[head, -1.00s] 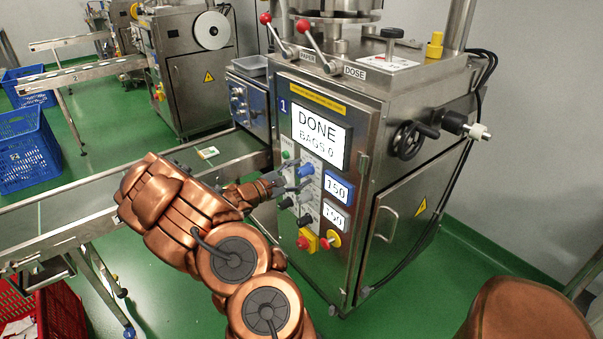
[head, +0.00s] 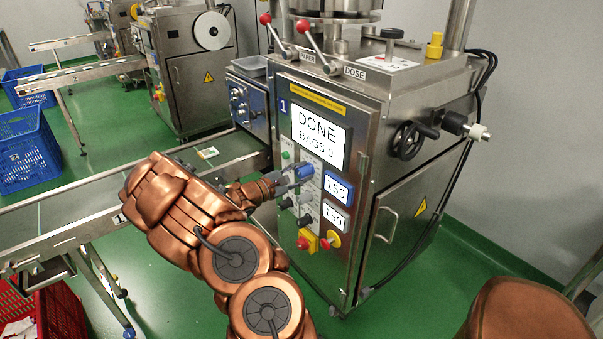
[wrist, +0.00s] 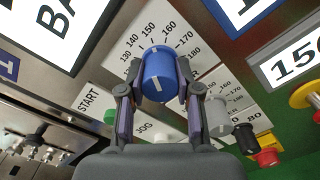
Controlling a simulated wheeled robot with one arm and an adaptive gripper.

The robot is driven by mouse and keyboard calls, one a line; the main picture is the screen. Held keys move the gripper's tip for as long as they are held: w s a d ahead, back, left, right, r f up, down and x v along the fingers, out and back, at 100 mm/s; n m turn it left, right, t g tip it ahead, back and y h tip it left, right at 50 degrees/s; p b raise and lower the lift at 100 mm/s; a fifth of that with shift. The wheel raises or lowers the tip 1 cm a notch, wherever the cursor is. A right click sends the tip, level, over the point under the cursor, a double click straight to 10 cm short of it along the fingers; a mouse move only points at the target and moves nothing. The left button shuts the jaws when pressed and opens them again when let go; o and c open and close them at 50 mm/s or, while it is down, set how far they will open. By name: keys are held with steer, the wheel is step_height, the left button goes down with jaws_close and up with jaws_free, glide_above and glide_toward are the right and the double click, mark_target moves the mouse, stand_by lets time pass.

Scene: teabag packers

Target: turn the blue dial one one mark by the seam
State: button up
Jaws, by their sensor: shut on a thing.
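The blue dial (wrist: 158,78) sits on the panel of the packing machine, and in the head view the blue dial (head: 305,171) shows just left of the blue-framed 150 display (head: 338,188). My gripper (wrist: 157,92) is shut on the dial, one finger on each side. The scale around the dial (wrist: 160,33) reads from 130 to beyond 170. The seam by the dial cannot be made out.
A grey dial (wrist: 217,118), black knob (wrist: 245,137) and red button (wrist: 266,157) sit close to the right in the wrist view. The green START button (wrist: 110,116) is at the left. The main screen (head: 320,136) reads DONE, BAGS 0.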

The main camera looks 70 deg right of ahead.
steer(key=shift+n+p, duration=0.3)
steer(key=shift+p, duration=0.1)
jaws_close()
steer(key=shift+r+n+p, duration=0.1)
steer(key=shift+n+p, duration=0.4)
steer(key=shift+p, duration=0.05)
steer(key=shift+s+n+p, duration=0.1)
steer(key=shift+n+p, duration=1.4)
steer(key=shift+n, duration=0.6)
steer(key=o, duration=1.1)
jaws_free()
steer(key=v, duration=1.2)
